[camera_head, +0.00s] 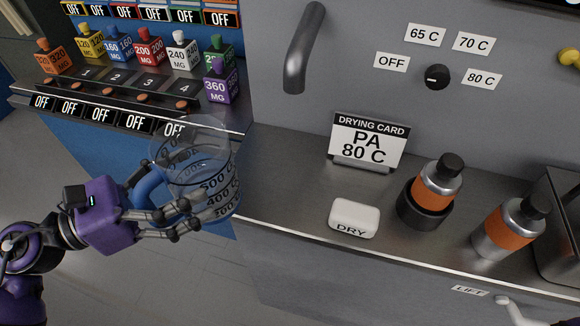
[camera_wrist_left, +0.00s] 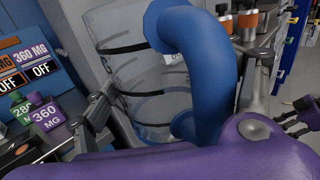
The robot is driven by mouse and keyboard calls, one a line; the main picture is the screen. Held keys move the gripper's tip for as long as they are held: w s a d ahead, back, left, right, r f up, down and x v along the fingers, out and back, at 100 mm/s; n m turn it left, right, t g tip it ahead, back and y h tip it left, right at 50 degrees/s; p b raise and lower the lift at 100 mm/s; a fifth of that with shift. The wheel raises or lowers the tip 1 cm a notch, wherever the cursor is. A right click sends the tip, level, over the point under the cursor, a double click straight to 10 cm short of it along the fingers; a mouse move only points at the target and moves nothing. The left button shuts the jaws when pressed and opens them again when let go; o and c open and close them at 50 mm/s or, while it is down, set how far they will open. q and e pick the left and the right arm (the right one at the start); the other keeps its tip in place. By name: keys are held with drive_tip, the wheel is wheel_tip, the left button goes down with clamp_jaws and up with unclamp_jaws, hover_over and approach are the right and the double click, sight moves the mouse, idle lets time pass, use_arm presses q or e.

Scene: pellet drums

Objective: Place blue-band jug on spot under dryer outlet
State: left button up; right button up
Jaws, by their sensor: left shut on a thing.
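The clear jug (camera_head: 205,160) with black volume marks and a blue handle (camera_head: 148,185) is in my left gripper (camera_head: 180,215). The gripper is shut on it and holds it in front of the counter's left end, to the left of the dryer outlet. In the left wrist view the blue handle (camera_wrist_left: 200,60) stands close before the clear wall of the jug (camera_wrist_left: 125,55). I see no separate blue band. The dryer outlet (camera_head: 302,50) is a grey bent pipe; the counter below it is bare, with no marked spot visible. Dark fingers, apparently my right gripper (camera_wrist_left: 300,118), show small at the wrist view's right edge.
The steel counter (camera_head: 285,180) holds a drying card (camera_head: 367,142), a white DRY block (camera_head: 354,218), an orange-banded bottle (camera_head: 438,185) in a dark ring and another bottle (camera_head: 508,228). A rack of coloured weights (camera_head: 150,50) is at left. A lift lever (camera_head: 515,308) is at bottom right.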

use_arm(q)
drive_tip(key=p+x, duration=0.1)
drive_tip(key=x, duration=0.5)
drive_tip(key=f+p+x, duration=0.1)
drive_tip(key=p+x, duration=0.1)
drive_tip(key=x, duration=0.3)
drive_tip(key=f+p+x, duration=0.1)
drive_tip(key=x, duration=0.5)
drive_tip(key=shift+w+d+f, duration=0.15)
drive_tip(key=shift+d+f, duration=0.1)
drive_tip(key=shift+f, duration=0.45)
use_arm(e)
drive_tip(key=r, duration=0.2)
drive_tip(key=w+r, duration=0.1)
drive_tip(key=r, duration=0.1)
drive_tip(key=shift+w+r, duration=0.2)
drive_tip(key=shift+r, duration=0.2)
drive_tip(key=shift+t, duration=0.3)
